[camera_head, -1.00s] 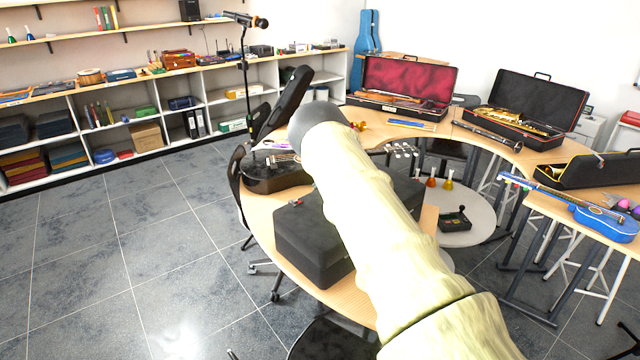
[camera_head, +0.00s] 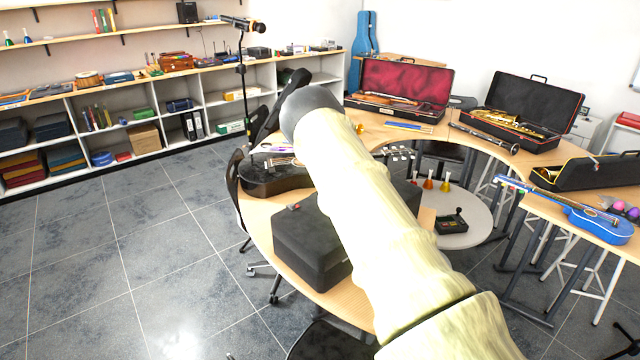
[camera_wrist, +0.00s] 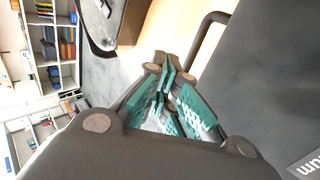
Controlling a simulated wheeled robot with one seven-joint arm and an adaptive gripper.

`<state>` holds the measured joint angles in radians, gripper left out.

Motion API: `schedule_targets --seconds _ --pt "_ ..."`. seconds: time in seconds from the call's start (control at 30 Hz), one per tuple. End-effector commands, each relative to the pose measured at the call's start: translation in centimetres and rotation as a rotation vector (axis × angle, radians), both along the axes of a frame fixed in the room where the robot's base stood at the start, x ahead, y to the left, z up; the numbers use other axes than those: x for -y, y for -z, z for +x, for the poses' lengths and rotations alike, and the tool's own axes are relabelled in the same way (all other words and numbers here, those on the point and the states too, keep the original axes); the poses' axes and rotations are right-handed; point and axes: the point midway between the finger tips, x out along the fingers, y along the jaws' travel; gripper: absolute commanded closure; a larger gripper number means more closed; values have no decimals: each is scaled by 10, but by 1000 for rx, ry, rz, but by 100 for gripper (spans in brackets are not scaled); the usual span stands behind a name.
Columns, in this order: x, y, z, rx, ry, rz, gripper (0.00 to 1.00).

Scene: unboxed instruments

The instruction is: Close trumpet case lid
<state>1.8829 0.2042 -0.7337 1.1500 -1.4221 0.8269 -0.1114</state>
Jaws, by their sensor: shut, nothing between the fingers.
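A black case (camera_head: 605,172) at the far right of the head view stands open, with a brass-coloured instrument partly visible at its left end; it may be the trumpet case. A closed dark case (camera_head: 312,245) lies on the near table, partly behind my arm. In the wrist view a large dark case surface (camera_wrist: 265,70) with a handle (camera_wrist: 205,30) and partly cut-off white lettering fills the right side. I cannot tell which case this is. My gripper (camera_wrist: 172,85) has its teal-padded fingers together, empty, near the handle. In the head view my arm hides it.
A dark guitar (camera_head: 275,176) lies on the near table (camera_head: 262,232), left of my arm. An open red-lined case (camera_head: 405,85) and an open saxophone case (camera_head: 530,105) stand at the back. A blue guitar (camera_head: 600,224) lies at right. The floor (camera_head: 120,260) at left is clear.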

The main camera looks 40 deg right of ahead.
Motion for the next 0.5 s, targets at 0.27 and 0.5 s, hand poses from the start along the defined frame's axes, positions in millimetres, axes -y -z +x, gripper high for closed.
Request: schedule_targets --seconds 0.27,0.5 --pt "2 -41 -8 3 1 -2 100" --pt "3 -70 -15 1 1 -1 100"
